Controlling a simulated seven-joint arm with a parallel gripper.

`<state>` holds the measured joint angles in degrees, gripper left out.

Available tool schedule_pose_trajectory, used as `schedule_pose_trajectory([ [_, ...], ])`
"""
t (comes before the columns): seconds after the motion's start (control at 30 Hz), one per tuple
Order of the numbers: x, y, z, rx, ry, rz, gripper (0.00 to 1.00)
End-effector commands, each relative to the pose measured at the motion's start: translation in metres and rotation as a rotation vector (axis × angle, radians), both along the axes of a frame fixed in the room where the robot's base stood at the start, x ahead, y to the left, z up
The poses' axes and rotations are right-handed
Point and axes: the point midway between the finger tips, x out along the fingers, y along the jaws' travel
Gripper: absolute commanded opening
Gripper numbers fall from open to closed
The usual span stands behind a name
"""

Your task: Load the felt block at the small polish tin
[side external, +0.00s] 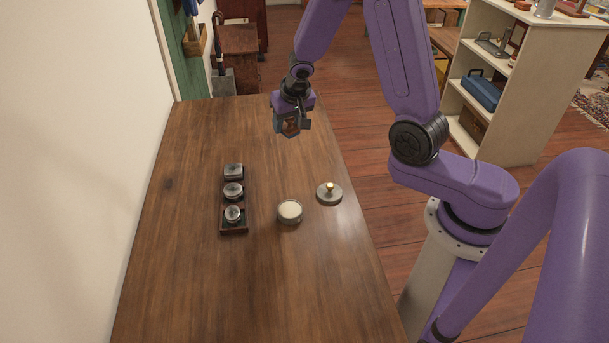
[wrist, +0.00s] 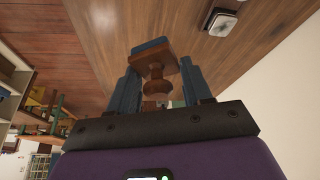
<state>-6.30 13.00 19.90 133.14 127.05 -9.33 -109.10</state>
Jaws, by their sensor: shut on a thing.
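My gripper (side external: 292,118) is raised above the far right part of the table and shut on the felt block. The felt block (wrist: 158,67) has a brown wooden body with a turned knob and a blue face pointing away from the gripper in the wrist view. In the side view the block (side external: 290,127) is small and partly hidden by the fingers. The small polish tin (side external: 290,211) stands open on the table, round and filled with a pale cream. A grey lid with a brass knob (side external: 329,194) lies apart from it, to its right.
One square pewter piece (wrist: 222,24) shows in the wrist view. The wooden table (side external: 190,280) is otherwise clear; a wall borders its left side.

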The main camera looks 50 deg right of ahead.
Motion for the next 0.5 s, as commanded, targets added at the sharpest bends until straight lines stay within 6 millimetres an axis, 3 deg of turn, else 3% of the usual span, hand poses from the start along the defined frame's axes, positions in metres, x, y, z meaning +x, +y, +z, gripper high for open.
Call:
schedule_pose_trajectory([
  [0.5, -0.032, 0.019, -0.001, 0.000, 0.001, 0.194, 0.25],
])
